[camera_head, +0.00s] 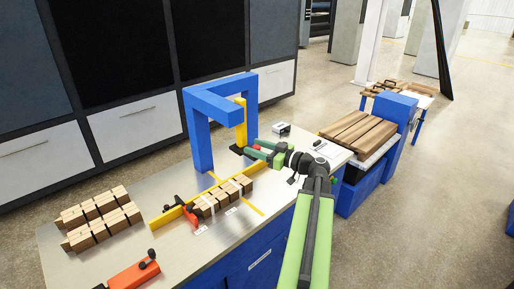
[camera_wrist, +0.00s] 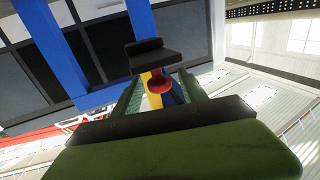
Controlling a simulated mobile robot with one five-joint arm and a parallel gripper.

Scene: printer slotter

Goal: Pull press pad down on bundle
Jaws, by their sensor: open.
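The press stands on the metal table as a blue frame (camera_head: 197,130) with a yellow upright bar (camera_head: 240,118). The dark press pad (camera_head: 238,150) sits low on the bar, to the left of my gripper (camera_head: 262,153). In the wrist view a black plate, which looks like the pad (camera_wrist: 152,53), lies beyond a red knob (camera_wrist: 158,84). My gripper (camera_wrist: 159,92) is open, with its green fingers on either side of the knob. I cannot tell whether they touch it.
A yellow fence (camera_head: 165,217) and a red-orange clamp (camera_head: 185,209) border the bundle. More wooden blocks (camera_head: 100,217) and another red-orange clamp (camera_head: 135,274) lie at the left. A small box (camera_head: 282,128) stands behind my gripper. A blue machine with wooden boards (camera_head: 357,132) stands at the right.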

